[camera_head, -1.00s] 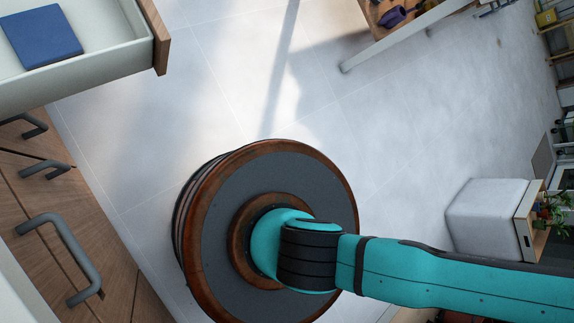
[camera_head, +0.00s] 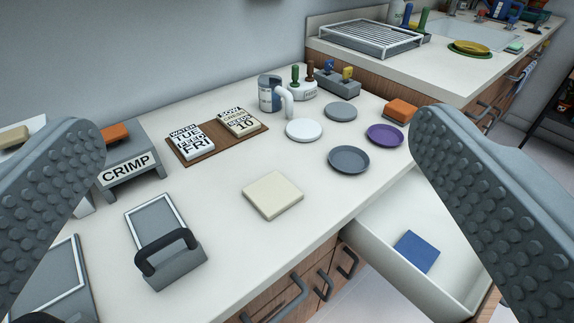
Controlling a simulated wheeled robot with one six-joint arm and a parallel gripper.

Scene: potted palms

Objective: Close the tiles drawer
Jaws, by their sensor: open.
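The tiles drawer (camera_head: 390,205) stands pulled out from the cabinet at the lower right, under the white countertop. It is white inside, and a blue square tile (camera_head: 416,251) lies on its floor. Its front is largely hidden behind my right finger and the frame edge; only a bit of wood shows at the bottom. My gripper (camera_head: 260,185) is open and empty, its two grey studded fingers wide apart at the left and right of the view. It is above the counter, and I see no contact with the drawer.
The counter holds a cream tile (camera_head: 273,195), a handled block (camera_head: 170,262), a CRIMP stand (camera_head: 130,172), a wooden board with lettered tiles (camera_head: 214,140), a grey plate (camera_head: 349,159) and a purple plate (camera_head: 384,135). Shut drawers with dark handles (camera_head: 289,298) are below. A sink counter stands behind.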

